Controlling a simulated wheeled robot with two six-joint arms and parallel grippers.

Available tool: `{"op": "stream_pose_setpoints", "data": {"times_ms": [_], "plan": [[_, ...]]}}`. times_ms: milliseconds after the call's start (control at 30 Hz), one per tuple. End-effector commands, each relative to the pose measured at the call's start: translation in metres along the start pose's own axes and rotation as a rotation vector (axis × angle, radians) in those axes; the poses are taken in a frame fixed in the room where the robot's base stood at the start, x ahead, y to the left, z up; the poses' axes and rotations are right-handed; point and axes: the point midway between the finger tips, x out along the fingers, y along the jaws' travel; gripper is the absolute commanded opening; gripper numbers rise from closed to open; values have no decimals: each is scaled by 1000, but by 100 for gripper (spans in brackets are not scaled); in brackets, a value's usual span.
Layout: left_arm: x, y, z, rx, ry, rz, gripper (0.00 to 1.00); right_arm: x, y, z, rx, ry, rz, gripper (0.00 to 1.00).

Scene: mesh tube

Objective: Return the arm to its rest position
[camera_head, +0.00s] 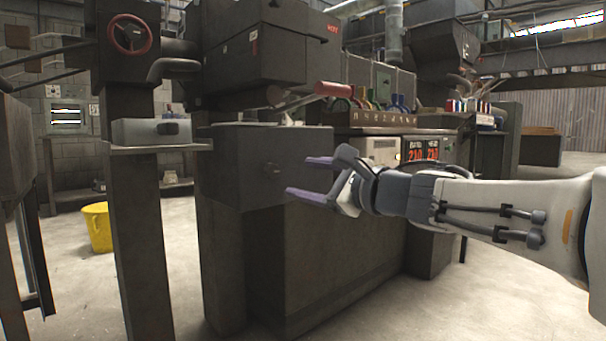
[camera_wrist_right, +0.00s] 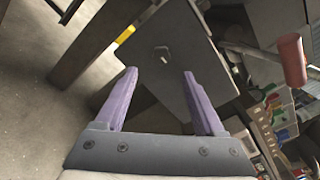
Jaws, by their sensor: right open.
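My right gripper (camera_head: 304,178) reaches in from the right in the head view, with its two purple fingers apart and nothing between them. It is in front of a dark machine box (camera_head: 230,165) that has a small knob (camera_head: 272,169) on its face. The right wrist view shows the same open fingers (camera_wrist_right: 160,95), with the knob (camera_wrist_right: 161,53) beyond them. I cannot tell whether the fingertips touch the box, but a gap seems to show. My left gripper is not in either view.
A red-handled lever (camera_head: 332,89) sticks out above my gripper. A shelf with a grey box (camera_head: 151,131) stands left, and a yellow bucket (camera_head: 98,228) is on the floor. A bench with colored items (camera_head: 395,108) stands behind. Floor is open at lower right.

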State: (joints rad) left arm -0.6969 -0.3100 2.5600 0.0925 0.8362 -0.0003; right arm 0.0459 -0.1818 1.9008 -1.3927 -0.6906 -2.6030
Motion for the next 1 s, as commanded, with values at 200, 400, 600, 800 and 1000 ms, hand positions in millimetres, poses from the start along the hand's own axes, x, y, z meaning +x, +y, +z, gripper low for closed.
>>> {"op": "stream_pose_setpoints", "data": {"times_ms": [200,400,600,800,1000], "plan": [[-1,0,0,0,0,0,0,-4,1,0,0,0,1,71],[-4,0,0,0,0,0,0,-3,-1,2,25,3,-3,71],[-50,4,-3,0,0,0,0,5,-17,17,502,75,-86,71],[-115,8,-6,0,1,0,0,0,1,12,1403,277,-277,71],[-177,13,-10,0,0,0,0,-42,66,6,2218,589,-643,71]]}}
